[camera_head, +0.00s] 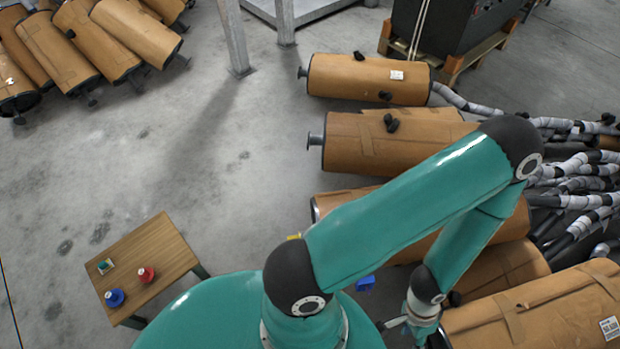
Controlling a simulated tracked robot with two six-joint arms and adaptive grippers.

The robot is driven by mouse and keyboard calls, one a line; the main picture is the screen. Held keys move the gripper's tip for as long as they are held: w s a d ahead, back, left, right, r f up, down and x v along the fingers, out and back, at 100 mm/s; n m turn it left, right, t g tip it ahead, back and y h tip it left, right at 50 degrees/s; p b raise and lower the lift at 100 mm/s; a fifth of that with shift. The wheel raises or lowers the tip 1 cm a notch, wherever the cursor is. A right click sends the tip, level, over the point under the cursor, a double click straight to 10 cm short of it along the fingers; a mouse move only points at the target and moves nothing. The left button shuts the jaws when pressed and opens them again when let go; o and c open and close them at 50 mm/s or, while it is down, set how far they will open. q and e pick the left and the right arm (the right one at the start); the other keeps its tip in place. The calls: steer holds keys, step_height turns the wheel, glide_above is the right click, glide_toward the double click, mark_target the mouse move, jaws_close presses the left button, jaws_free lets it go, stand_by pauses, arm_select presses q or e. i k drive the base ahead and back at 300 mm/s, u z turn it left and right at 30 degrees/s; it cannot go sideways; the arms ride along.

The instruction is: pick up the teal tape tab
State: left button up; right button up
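A small teal piece (105,266) with a yellowish edge lies on the small wooden table (152,262) at the lower left, near its left edge. It looks like the teal tape tab, but it is too small to make out fully. My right arm reaches across the right half of the view and bends down at its elbow. My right gripper (398,324) is low at the bottom, right of the middle, partly cut off by the frame edge and far from the teal piece. Its finger opening is unclear. My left gripper is not in view.
A red knobbed item (146,274) and a blue one (115,297) stand beside the teal piece. Brown-wrapped mufflers (368,79) lie at the right, with others (137,33) at the upper left. A blue object (365,283) shows by my arm. Open floor lies between.

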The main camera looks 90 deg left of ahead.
mark_target(103, 266)
steer(key=z, duration=0.6)
steer(key=i, duration=0.3)
steer(key=u, duration=2.5)
steer(key=i, duration=0.2)
steer(key=u, duration=1.85)
steer(key=i, duration=0.3)
steer(key=u, duration=2.65)
steer(key=i, duration=0.6)
steer(key=z, duration=1.4)
